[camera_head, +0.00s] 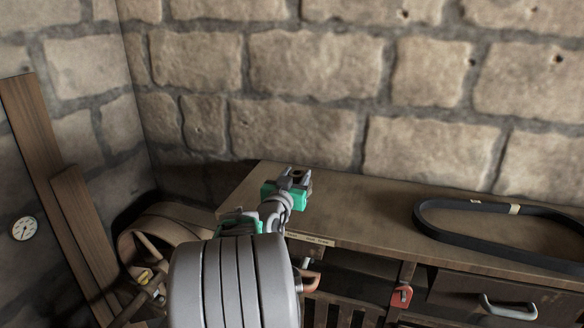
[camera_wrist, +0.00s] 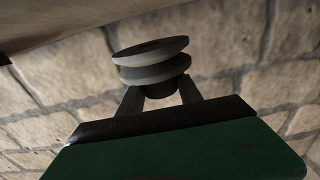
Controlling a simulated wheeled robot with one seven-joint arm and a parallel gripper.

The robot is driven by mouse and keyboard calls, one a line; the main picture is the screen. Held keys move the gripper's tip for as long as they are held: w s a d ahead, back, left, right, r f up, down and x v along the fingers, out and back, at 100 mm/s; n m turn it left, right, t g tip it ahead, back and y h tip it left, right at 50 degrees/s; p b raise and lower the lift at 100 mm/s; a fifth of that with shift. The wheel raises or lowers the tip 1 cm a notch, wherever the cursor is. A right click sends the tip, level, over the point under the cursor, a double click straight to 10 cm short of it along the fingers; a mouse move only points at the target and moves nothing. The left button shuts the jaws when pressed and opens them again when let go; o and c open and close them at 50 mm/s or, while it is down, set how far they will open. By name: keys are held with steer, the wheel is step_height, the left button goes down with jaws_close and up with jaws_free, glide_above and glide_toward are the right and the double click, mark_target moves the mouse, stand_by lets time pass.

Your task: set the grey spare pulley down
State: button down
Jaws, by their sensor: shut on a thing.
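The grey spare pulley (camera_wrist: 152,66), a grooved disc with two flanges, is between the fingers of my gripper (camera_wrist: 161,92) in the wrist view. The fingers are shut on its dark lower hub. In the head view my gripper (camera_head: 293,180), with green parts, shows at the left end of the wooden bench (camera_head: 358,216). The pulley is hard to make out there, and I cannot tell whether it touches the bench top.
A black belt (camera_head: 432,229) lies on the right of the bench. A drawer with a metal handle (camera_head: 508,308) and a red tag (camera_head: 401,296) are on the bench front. Wooden planks (camera_head: 40,150) lean at left. The stone wall stands close behind. The middle bench top is clear.

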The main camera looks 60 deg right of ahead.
mark_target(299, 179)
steer(key=d+f, duration=0.2)
steer(key=shift+w+d+f, duration=0.25)
steer(key=shift+d+f, duration=0.05)
steer(key=shift+d, duration=0.05)
steer(key=shift+w+f+p, duration=0.1)
steer(key=shift+f+p, duration=0.2)
steer(key=shift+f, duration=1.1)
steer(key=shift+f, duration=0.25)
steer(key=c, duration=0.8)
jaws_free()
steer(key=shift+a+f, duration=0.1)
steer(key=shift+f, duration=0.05)
